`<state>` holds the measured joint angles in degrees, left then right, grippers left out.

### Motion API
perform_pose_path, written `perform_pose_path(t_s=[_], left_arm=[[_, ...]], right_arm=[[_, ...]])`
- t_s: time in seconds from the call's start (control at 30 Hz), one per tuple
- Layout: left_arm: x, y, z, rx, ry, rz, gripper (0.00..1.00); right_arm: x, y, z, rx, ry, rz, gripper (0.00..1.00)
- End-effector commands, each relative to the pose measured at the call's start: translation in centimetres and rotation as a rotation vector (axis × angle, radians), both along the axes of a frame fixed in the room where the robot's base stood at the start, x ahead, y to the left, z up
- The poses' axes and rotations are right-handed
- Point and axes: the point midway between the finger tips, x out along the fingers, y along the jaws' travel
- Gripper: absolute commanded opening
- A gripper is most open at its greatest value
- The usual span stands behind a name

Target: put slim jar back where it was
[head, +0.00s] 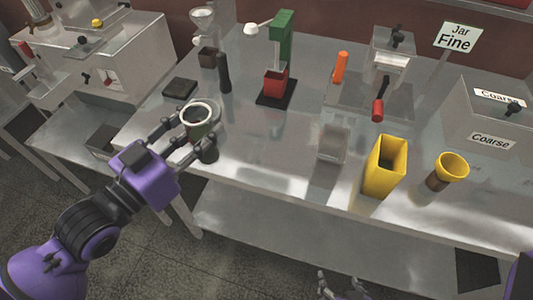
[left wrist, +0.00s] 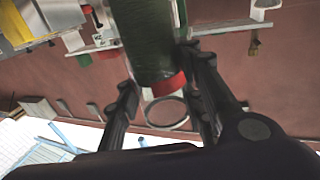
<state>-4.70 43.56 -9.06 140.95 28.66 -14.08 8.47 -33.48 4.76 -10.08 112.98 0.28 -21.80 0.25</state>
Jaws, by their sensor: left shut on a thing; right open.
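My left gripper (head: 184,137) is shut on a round jar (head: 198,114) with a pale rim, near the table's left front edge. My right gripper (head: 341,284) is open and empty, low at the bottom of the head view, in front of the table.
On the metal table (head: 265,150) stand a green stand with a red cup (head: 274,84), a dark pad (head: 180,88), a yellow square container (head: 384,168), a yellow-topped round vessel (head: 450,170) and a clear box (head: 333,143). The table's middle is fairly clear.

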Motion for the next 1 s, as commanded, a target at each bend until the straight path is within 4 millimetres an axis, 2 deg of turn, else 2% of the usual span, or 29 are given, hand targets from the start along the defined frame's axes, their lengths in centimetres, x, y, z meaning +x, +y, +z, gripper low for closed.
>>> perform_pose_path(t_s=[0.2, 0.43, 0.53, 0.87, 1.0], left_arm=[[0.3, -0.4, 1.6, 0.008, -0.001, -0.155, 0.05], [0.6, -0.6, 2.5, -0.002, -0.001, -0.213, 0.05], [1.3, -1.4, 2.3, -0.007, -0.006, -0.216, 0.05], [5.6, -8.1, -0.9, -0.009, -0.008, -0.217, 0.05], [6.8, -9.9, -4.0, -0.003, -0.001, -0.217, 0.05]], right_arm=[[-0.4, -0.1, -0.5, -0.001, 0.008, -0.005, 0.67], [-0.7, -0.5, -0.8, -0.006, 0.013, -0.01, 0.67], [-0.6, -0.6, -0.7, -0.008, 0.012, -0.01, 0.67], [-0.2, -0.2, 0.1, -0.002, 0.003, 0.001, 0.67], [-0.6, 0.0, -0.3, -0.001, 0.013, 0.007, 0.67]])
